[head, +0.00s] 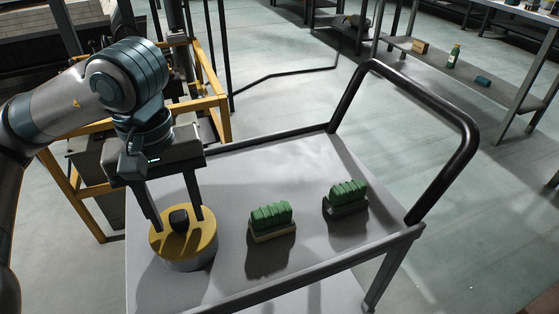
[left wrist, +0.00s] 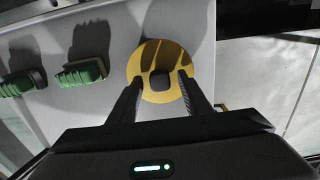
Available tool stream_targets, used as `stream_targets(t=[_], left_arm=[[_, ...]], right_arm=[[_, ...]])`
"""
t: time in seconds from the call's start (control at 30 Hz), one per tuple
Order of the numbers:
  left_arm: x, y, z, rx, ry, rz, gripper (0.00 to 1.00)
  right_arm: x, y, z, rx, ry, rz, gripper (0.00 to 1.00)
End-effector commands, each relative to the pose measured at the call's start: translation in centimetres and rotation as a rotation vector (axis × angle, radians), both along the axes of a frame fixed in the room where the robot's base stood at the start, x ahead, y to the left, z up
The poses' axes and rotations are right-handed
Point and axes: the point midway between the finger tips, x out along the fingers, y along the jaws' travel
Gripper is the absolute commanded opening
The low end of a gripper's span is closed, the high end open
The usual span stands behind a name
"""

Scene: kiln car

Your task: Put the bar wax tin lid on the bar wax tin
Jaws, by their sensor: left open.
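The bar wax tin lid (head: 207,240) is a round yellow disc with a black knob (head: 179,220) in its middle. It lies flat on top of the bar wax tin (head: 190,264), a low, pale grey cylinder at the left of the cart top. The lid also shows in the left wrist view (left wrist: 150,95), where it hides the tin. My left gripper (head: 177,222) points down over the lid, open, with one finger on each side of the knob and gaps between. I cannot tell whether the fingertips touch the lid. My right gripper is not in view.
Two brushes with green tops, a nearer one (head: 271,216) and a farther one (head: 346,198), stand right of the tin on the grey cart top (head: 220,290). A black handle (head: 455,110) rises at the cart's right end. A yellow frame (head: 215,90) stands behind.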

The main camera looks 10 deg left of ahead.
Motion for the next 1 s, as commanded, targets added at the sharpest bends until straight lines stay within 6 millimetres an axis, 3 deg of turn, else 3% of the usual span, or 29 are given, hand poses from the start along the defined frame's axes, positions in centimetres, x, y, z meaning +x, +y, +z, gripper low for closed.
stream_targets(t=[1.0], left_arm=[[0.0, 0.0, 2.7, -0.001, -0.001, 0.000, 0.45]], right_arm=[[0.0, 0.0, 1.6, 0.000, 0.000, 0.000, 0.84]])
